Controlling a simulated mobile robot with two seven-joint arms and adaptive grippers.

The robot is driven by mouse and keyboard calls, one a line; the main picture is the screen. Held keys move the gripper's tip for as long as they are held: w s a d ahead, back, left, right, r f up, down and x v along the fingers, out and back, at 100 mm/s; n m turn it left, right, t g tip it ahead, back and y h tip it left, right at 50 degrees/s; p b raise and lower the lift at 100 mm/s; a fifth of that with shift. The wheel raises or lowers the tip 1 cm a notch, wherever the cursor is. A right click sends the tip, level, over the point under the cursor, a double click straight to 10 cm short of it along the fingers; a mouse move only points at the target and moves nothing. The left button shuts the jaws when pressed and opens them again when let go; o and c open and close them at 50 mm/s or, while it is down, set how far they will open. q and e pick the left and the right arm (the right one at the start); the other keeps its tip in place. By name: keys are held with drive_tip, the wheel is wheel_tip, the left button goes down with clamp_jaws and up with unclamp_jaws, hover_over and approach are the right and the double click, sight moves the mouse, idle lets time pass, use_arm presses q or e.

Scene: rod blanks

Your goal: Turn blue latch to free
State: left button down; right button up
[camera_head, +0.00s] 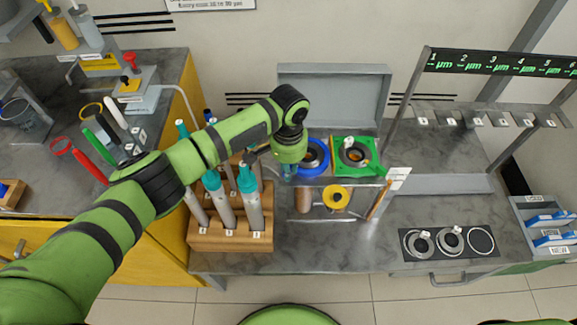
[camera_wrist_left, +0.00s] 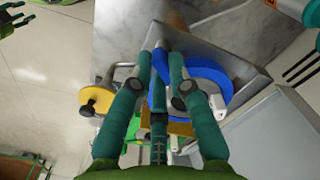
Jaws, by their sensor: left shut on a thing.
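A blue ring fixture (camera_head: 325,154) sits on the raised stand at the middle of the bench, left of a green square fixture (camera_head: 342,143). My left gripper (camera_head: 289,172) points down at the blue ring's left edge. In the left wrist view, the left gripper (camera_wrist_left: 162,62) is shut on a narrow blue part, the blue latch (camera_wrist_left: 157,94), between its fingers. The blue ring's curved rim (camera_wrist_left: 215,72) shows beside the right finger. The fingers hide part of the latch, so I cannot tell its angle. My right gripper (camera_wrist_left: 15,22) shows only partly at the left wrist view's top-left corner.
A wooden rack (camera_head: 205,238) with several teal-capped cylinders stands left of the stand. A grey panel (camera_head: 335,95) rises behind. A black plate with round pieces (camera_head: 448,243) lies right; bare bench lies around it.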

use_arm(q)
drive_tip(key=shift+m, duration=0.3)
drive_tip(key=shift+r+m+p, duration=0.1)
drive_tip(key=shift+m+p, duration=0.65)
drive_tip(key=shift+m, duration=0.15)
drive_tip(key=shift+s+m+p, duration=0.1)
drive_tip(key=shift+m+p, duration=0.25)
drive_tip(key=shift+m, duration=0.45)
drive_tip(key=m+p, duration=0.1)
drive_tip(key=m, duration=0.2)
drive_tip(key=shift+a, duration=0.1)
drive_tip(key=shift+m, duration=1.4)
drive_tip(key=c, duration=1.2)
unclamp_jaws()
